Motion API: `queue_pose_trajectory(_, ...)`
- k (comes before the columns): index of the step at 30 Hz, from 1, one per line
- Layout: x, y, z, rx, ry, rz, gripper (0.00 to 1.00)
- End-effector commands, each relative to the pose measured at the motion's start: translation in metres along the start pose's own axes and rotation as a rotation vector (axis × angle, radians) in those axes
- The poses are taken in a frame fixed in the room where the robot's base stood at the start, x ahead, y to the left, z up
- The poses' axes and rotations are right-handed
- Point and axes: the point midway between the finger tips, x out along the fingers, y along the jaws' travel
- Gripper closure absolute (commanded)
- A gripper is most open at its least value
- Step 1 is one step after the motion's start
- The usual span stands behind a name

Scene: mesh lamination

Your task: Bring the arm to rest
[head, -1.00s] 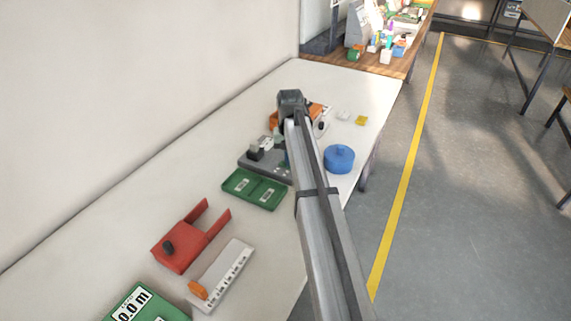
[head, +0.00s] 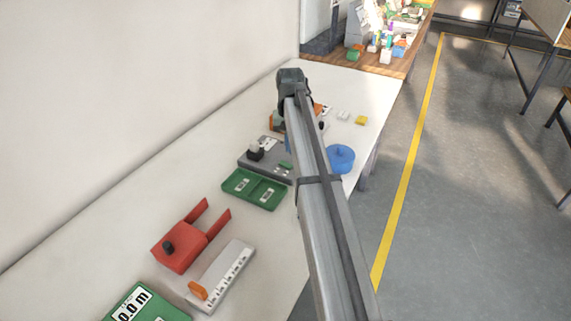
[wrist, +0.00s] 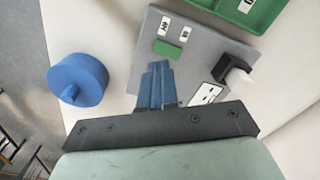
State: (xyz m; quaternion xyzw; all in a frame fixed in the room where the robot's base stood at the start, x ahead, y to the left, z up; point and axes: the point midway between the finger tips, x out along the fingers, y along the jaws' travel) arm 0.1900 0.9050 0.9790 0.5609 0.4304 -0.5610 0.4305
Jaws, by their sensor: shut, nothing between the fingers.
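My arm reaches up over the white table (head: 120,220) from the bottom of the head view. In the wrist view my gripper (wrist: 158,68) shows as blue fingers that meet, shut and empty. It hangs above a grey plate (wrist: 200,40). The plate bears a small green block (wrist: 168,49), white label tiles (wrist: 187,32) and a black holder (wrist: 226,70) with a white piece. In the head view the gripper is mostly hidden behind the arm, and the grey plate (head: 262,162) lies just left of it.
A blue round lidded pot (head: 340,158) stands right of the arm, near the table edge. A green tray (head: 255,189), a red fixture (head: 185,245) and a white strip block (head: 222,275) lie nearer. Small white and yellow pieces (head: 361,120) lie beyond. A wall bounds the left.

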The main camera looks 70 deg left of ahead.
Motion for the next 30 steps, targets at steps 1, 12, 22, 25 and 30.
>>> queue_pose_trajectory(1, -0.003, 0.000, 0.000, 0.000, 0.000, 0.000, 1.00)
queue_pose_trajectory(12, -0.008, 0.000, 0.000, 0.000, 0.000, 0.000, 1.00)
queue_pose_trajectory(22, -0.006, 0.004, 0.001, 0.004, 0.000, 0.000, 1.00)
queue_pose_trajectory(25, 0.001, 0.022, 0.005, 0.022, -0.001, 0.000, 1.00)
queue_pose_trajectory(30, 0.031, 0.092, 0.021, 0.094, -0.002, 0.000, 1.00)
